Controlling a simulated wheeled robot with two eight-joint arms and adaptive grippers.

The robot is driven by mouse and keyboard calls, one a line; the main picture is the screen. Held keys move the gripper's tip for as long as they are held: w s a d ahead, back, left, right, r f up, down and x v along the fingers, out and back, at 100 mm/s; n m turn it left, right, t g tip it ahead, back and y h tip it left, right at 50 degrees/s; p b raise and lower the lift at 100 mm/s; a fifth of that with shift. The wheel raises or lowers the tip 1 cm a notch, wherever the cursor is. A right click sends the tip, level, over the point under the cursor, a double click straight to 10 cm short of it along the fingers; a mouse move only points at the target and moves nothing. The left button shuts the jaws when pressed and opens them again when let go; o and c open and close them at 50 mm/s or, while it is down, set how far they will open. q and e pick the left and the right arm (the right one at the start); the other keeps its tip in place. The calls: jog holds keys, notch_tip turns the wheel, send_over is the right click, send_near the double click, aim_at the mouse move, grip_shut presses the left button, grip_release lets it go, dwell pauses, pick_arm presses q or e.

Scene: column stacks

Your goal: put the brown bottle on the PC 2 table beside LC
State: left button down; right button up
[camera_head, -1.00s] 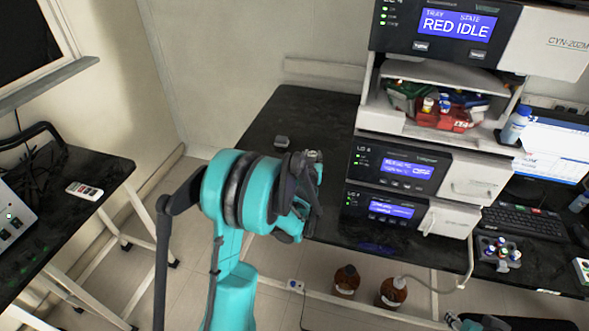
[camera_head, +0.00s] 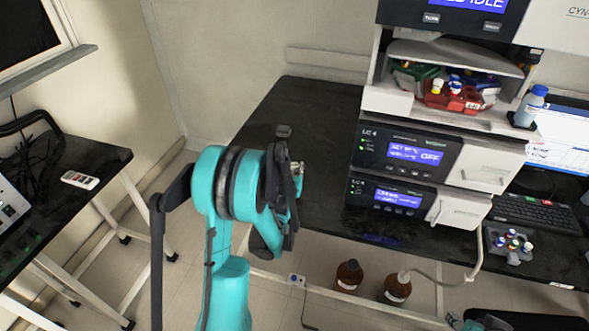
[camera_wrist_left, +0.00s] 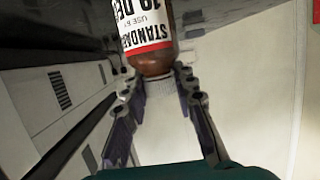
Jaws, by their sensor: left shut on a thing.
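My left gripper (camera_head: 298,180) is above the near edge of the black table (camera_head: 308,112), left of the LC stack (camera_head: 405,152). In the left wrist view my left gripper (camera_wrist_left: 163,95) is shut on the white ribbed cap of a brown bottle (camera_wrist_left: 156,62). The bottle has a white and red label and its far end is cut off by the top of the picture. In the head view my arm and gripper hide most or all of this bottle. My right gripper is not in view.
The tabletop left of the stack is mostly bare, with a small dark object (camera_head: 283,131) on it. Two brown bottles (camera_head: 348,276) (camera_head: 396,289) stand on the floor below, one with a tube. A keyboard (camera_head: 535,213) and vial rack (camera_head: 511,246) are right of the stack.

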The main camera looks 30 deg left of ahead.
pick_arm(q)
jog(key=shift+f, duration=0.1)
jog(key=c, duration=1.2)
grip_release()
jog(key=shift+s+d+r, duration=0.1)
jog(key=shift+s+r, duration=0.1)
jog(key=s+d+r+m+g+h, duration=0.1)
jog(key=s+d+r+g, duration=0.1)
jog(key=s+d, duration=0.5)
jog(key=s+d+r+m+g+h, duration=0.1)
jog(key=s+d+r+g+h, duration=0.1)
jog(key=s+d, duration=0.5)
jog(key=s+d+r+m+g+h, duration=0.2)
jog(key=s+d, duration=0.5)
jog(key=s, duration=0.7)
jog(key=shift+s+d+r+g, duration=0.15)
jog(key=shift+d+r+g, duration=0.1)
jog(key=shift+r+g, duration=0.2)
